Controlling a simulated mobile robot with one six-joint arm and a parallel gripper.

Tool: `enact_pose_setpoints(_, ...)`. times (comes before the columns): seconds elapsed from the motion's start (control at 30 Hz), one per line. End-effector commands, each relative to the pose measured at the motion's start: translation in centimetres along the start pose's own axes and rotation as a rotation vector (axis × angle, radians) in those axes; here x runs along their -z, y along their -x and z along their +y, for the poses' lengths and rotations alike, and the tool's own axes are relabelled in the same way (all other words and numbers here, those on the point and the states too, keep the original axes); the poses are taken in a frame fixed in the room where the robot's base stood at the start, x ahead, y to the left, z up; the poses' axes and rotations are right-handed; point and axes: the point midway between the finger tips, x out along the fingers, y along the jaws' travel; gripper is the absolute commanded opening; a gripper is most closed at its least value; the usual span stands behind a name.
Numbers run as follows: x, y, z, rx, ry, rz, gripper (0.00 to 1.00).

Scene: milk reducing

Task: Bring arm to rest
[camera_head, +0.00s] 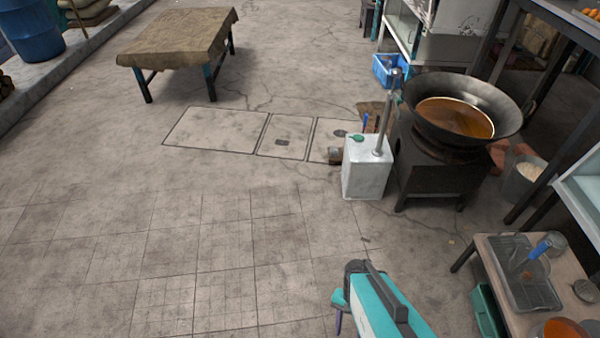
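My arm (385,305) shows at the bottom edge, right of centre, as a teal and white link with a dark bar along its top. A dark rounded joint is at its far end. A small teal part and a thin purple tip (338,322), which may belong to my gripper, hang below that joint over the tiled floor. The fingers are not clear, and nothing held is visible. The arm appears apart from the stove and the side table.
A wok (460,108) of orange-brown liquid sits on a dark stove (432,178), beside a white box (366,172) with an upright pipe. A low side table (485,258) with a tray (522,275) stands right. A cloth-covered table (180,35) is far left. Floor left is clear.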

Motion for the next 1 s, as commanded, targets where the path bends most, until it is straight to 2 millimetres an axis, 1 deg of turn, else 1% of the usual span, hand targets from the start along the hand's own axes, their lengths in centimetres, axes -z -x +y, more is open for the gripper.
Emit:
enact_pose_setpoints(0.03,-0.23,0.13,0.38,-0.006,0.057,0.007,0.47)
enact_pose_setpoints(0.2,-0.12,0.37,0.97,-0.022,0.273,0.029,0.47)
enact_pose_setpoints(0.3,0.18,0.38,1.03,-0.029,0.382,0.037,0.47)
enact_pose_setpoints(0.43,0.30,0.39,0.98,-0.030,0.480,0.040,0.47)
enact_pose_setpoints(0.6,0.26,0.39,0.89,-0.031,0.527,0.040,0.47)
enact_pose_setpoints(0.97,0.25,0.39,0.90,-0.030,0.526,0.039,0.47)
enact_pose_setpoints(1.0,0.25,0.39,0.90,-0.030,0.526,0.039,0.45)
